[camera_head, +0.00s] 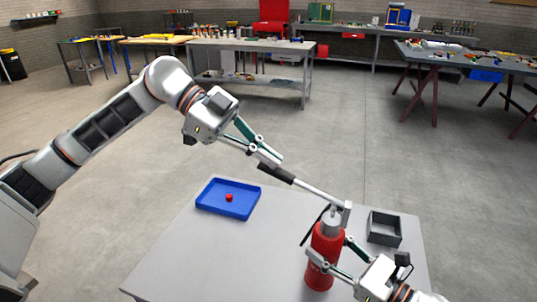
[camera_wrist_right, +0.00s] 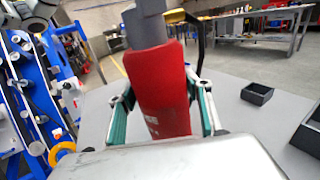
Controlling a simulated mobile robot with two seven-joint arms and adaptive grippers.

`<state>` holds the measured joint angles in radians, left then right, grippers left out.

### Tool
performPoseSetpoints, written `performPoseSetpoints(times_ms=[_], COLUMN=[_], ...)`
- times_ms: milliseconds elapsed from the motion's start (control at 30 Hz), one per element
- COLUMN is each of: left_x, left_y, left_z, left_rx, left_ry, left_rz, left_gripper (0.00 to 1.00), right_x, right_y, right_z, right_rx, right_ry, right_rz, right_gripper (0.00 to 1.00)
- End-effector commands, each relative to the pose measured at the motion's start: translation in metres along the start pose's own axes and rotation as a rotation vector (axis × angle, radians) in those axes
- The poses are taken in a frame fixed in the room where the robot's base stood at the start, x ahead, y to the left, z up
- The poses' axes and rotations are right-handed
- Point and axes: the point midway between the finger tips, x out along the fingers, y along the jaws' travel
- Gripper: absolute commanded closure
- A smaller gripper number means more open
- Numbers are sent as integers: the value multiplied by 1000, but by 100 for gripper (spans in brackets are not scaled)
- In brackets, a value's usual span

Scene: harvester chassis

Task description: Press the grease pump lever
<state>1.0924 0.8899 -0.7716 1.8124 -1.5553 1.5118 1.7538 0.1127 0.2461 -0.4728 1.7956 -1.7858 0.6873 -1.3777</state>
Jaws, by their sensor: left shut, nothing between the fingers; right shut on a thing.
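The red grease pump (camera_head: 326,247) stands upright on the grey table, with a grey head on top. Its lever (camera_head: 314,190) is a silver rod that slopes up to the left and ends in a black grip. My left gripper (camera_head: 270,161) is shut and empty, its fingertips at the black grip from above; I cannot tell whether they touch it. My right gripper (camera_head: 329,255) is shut on the red pump body. In the right wrist view the pump (camera_wrist_right: 157,90) sits between both fingers, its top cut off by the frame edge.
A blue tray (camera_head: 212,208) with a small red object (camera_head: 229,198) lies on the table (camera_head: 190,255) left of the pump. A dark grey open box (camera_head: 384,240) stands to the right. Workbenches stand farther back beyond clear floor.

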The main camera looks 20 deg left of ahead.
Motion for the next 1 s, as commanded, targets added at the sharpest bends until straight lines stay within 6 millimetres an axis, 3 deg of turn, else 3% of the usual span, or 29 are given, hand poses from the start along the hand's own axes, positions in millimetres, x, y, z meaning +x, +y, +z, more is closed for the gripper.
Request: performPoseSetpoints(times_ms=[267,800,1000], left_x=[3,25,33], left_y=[4,17,19], left_z=[17,80,93], left_rx=[-11,-29,-24], left_ry=[73,412,447], left_rz=[-9,-76,-88], left_gripper=[100,100,100], right_x=[0,0,0], right_y=[0,0,0], right_z=[1,1,1], right_rx=[0,1,2], right_ry=[-2,-2,-2], right_rz=[1,1,1], right_gripper=[100,100,100])
